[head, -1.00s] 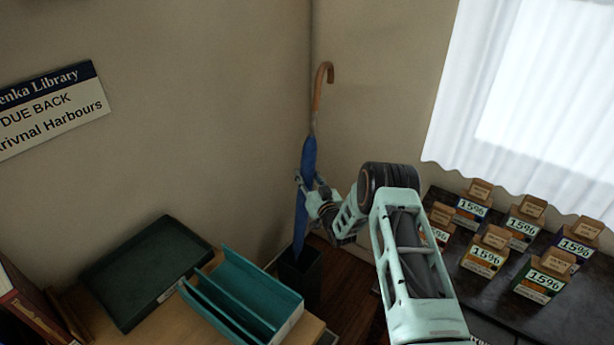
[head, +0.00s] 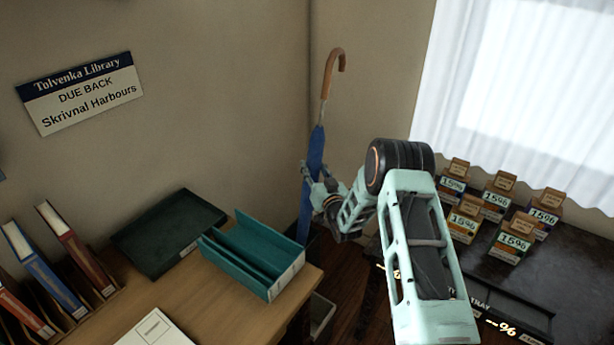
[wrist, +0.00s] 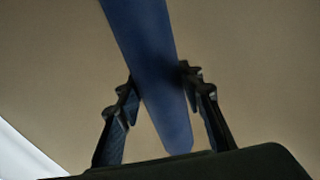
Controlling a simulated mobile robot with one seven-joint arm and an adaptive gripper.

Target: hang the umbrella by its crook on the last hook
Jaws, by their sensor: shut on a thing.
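The umbrella (head: 314,165) is blue and furled, with a brown crook handle (head: 329,72) at its top. It stands nearly upright near the room corner in the head view, leaning slightly. My gripper (head: 316,180) is shut on its blue canopy, around the middle. In the wrist view the canopy (wrist: 150,60) passes between the two fingers of my gripper (wrist: 160,88). The umbrella's lower end is partly hidden by my arm and the desk items. No hook shows in either view.
A wooden desk (head: 205,290) at left holds a teal divided box (head: 255,255), a dark green tray (head: 170,230) and several books. A dark table (head: 560,260) at right holds several small boxes labelled 15%. A curtain (head: 510,110) hangs behind it. A sign (head: 80,92) is on the left wall.

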